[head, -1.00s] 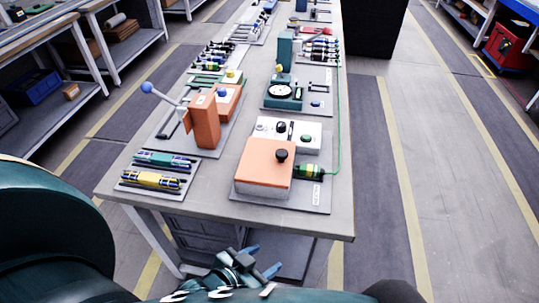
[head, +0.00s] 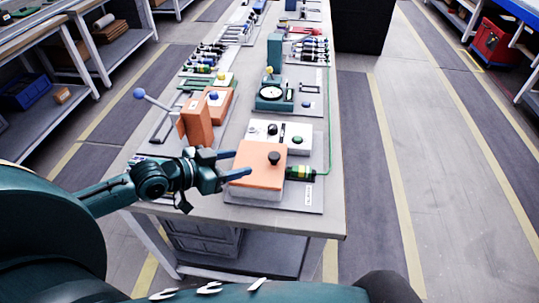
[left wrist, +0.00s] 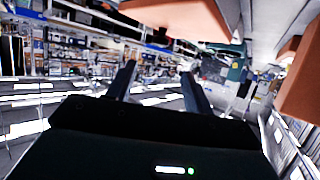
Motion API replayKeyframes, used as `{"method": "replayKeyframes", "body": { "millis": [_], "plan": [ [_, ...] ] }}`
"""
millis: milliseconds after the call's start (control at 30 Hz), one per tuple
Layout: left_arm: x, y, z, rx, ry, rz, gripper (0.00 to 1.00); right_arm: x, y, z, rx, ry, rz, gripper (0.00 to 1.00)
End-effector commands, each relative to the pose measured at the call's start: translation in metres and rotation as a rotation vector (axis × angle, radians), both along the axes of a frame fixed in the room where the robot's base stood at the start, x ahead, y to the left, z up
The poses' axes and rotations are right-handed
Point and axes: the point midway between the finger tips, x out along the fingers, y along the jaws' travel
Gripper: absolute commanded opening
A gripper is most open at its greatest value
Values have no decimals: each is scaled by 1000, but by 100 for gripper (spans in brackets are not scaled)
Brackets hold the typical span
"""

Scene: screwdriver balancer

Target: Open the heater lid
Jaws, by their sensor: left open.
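My right gripper is not in view.
A white control box (head: 280,133) stands behind the heater, and a green-banded cylinder (head: 300,173) lies at its right. An orange press with a blue-knobbed lever (head: 139,94) stands behind my left arm. The table's front right corner (head: 325,222) is clear.

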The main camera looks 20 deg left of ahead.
Motion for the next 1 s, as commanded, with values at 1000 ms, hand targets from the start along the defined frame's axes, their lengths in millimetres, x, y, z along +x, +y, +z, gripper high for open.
{"method": "replayKeyframes", "body": {
  "millis": [1000],
  "plan": [
    [90, -54, -44, 2, 0, -2, 52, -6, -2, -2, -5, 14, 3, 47]
  ]
}}
